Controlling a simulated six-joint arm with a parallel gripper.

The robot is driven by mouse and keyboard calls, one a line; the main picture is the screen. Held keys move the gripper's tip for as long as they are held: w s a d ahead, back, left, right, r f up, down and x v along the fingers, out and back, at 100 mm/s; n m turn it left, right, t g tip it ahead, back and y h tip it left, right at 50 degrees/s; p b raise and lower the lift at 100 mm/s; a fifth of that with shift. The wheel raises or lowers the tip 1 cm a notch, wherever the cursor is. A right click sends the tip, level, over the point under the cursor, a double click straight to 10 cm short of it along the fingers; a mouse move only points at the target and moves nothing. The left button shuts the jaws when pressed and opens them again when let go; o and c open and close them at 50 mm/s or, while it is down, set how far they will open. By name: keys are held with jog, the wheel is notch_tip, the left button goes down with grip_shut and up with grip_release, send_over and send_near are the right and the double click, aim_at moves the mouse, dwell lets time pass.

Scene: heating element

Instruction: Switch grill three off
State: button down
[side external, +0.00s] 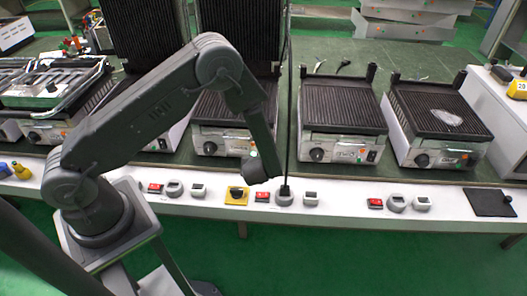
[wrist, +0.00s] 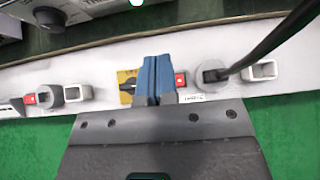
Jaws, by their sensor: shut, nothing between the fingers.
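Several black-ribbed grills stand in a row; one (side external: 340,105) is right of centre and another (side external: 436,108) is farther right. Along the white front ledge are red switches: a left one (side external: 155,187), a middle one (side external: 262,196) and a right one (side external: 375,203). Which one belongs to grill three I cannot tell. In the wrist view my gripper (wrist: 158,66) has its blue fingers shut and empty. They appear between the black knob on a yellow plate (wrist: 127,86) and a red switch (wrist: 180,80), partly covering the plate. Contact cannot be told.
A grey round socket (side external: 284,198) with a black cable plugged in sits right of the middle switch. A white box (side external: 310,198) stands beside it. A dark flat pad (side external: 488,203) lies at the ledge's right end. Green floor shows in front of the ledge.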

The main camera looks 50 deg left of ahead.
jog(key=w+a+r+x, duration=0.1)
jog(key=r+x, duration=0.1)
jog(key=x, duration=1)
jog(key=shift+w+a, duration=0.35)
jog(key=shift+a, duration=0.05)
jog(key=shift+f, duration=0.1)
jog(key=shift+w+a, duration=0.3)
jog(key=shift+r, duration=0.25)
